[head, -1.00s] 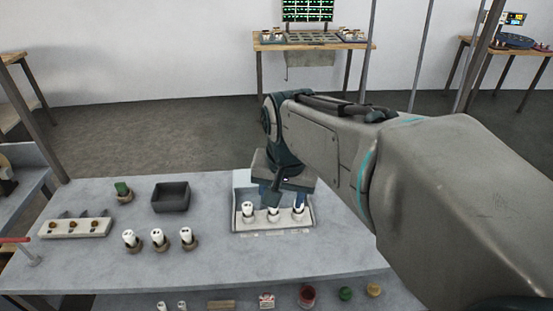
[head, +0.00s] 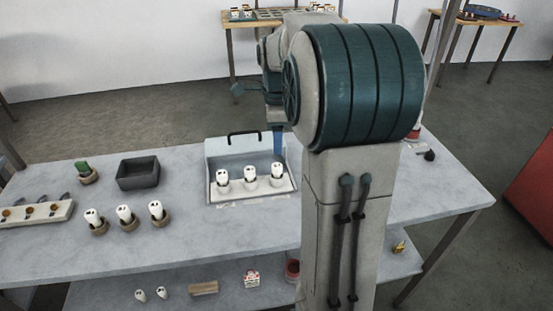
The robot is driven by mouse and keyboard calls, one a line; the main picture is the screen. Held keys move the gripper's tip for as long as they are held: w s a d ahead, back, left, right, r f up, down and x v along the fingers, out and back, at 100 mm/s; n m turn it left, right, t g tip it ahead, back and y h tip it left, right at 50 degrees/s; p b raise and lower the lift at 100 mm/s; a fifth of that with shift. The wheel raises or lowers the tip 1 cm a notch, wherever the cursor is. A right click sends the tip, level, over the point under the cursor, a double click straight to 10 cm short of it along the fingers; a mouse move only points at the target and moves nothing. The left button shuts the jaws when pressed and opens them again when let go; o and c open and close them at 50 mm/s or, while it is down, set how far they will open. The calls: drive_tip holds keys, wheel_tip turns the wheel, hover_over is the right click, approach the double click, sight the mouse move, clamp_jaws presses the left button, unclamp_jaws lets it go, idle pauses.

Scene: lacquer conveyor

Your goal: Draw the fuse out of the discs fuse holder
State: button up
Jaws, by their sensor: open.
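A pale fuse box (head: 229,153) with a black handle stands on the grey bench. Three white fuses stand upright in a row on its front base: a left fuse (head: 222,174), a middle fuse (head: 250,174) and a right fuse (head: 278,170). Labels on the front edge are too small to read, so I cannot tell which holder is the discs one. My gripper (head: 278,143) is open and empty above and behind the right fuse, apart from it. Only a blue finger shows clearly; my arm hides part of the gripper and the box's right side.
Three white fuses (head: 125,213) stand in brown round holders on the bench to the left. A black tray (head: 138,173), a green piece (head: 83,169) in a round base and a switch block (head: 37,213) are further left. The bench between the holders and box is clear.

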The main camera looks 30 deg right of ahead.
sight(277, 166)
wheel_tip(277, 166, down, 11)
drive_tip(key=shift+r, duration=0.2)
drive_tip(key=shift+r, duration=0.1)
clamp_jaws()
idle(0.3)
